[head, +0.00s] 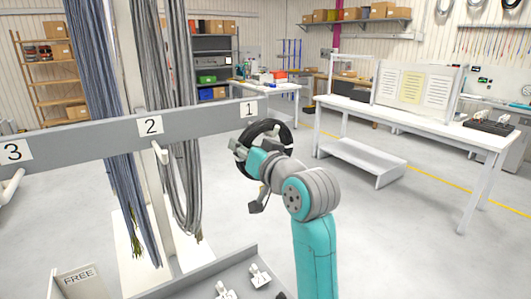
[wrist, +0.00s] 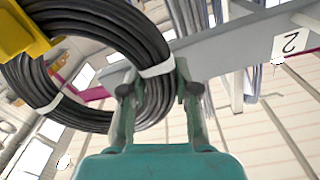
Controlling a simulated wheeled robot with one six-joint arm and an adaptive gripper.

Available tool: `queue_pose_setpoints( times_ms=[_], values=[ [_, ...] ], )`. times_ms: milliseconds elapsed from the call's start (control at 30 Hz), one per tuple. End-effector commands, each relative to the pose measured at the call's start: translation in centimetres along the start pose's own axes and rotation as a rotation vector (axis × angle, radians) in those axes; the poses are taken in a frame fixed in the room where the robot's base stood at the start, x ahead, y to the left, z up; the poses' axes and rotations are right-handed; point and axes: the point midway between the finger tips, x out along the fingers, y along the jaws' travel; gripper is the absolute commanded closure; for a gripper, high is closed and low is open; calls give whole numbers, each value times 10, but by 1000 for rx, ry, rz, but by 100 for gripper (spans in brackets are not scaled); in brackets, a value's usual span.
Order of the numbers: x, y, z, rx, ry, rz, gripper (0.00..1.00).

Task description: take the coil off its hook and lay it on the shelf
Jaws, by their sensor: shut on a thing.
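A black cable coil (head: 284,133) with pale ties is at the right end of the grey rail (head: 75,147), by label 1. In the wrist view the coil (wrist: 150,40) fills the upper left, and a yellow piece (wrist: 22,30) overlaps its edge. My gripper (wrist: 158,90) is shut on the coil near a white tie; in the head view my arm partly covers it. Whether the coil still rests on hook 1 is hidden. A grey shelf-like surface (head: 190,285) with small numbered tags lies low at the front, beside a FREE sign (head: 78,281).
Long grey-blue cable bundles (head: 110,120) hang behind the rail, left of my gripper. A white hook (head: 160,152) sticks out under label 2. A white workbench (head: 420,116) with a low white platform (head: 362,160) stands at right. The floor between is clear.

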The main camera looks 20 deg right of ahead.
Motion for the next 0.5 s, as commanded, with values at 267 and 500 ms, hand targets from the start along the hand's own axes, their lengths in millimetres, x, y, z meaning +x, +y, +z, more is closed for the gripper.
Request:
queue_pose_setpoints(
  times_ms=[267,500],
  values=[
    [0,-1,-2,-1,2,-1,100],
    [0,-3,-9,-1,2,0,100]
  ],
)
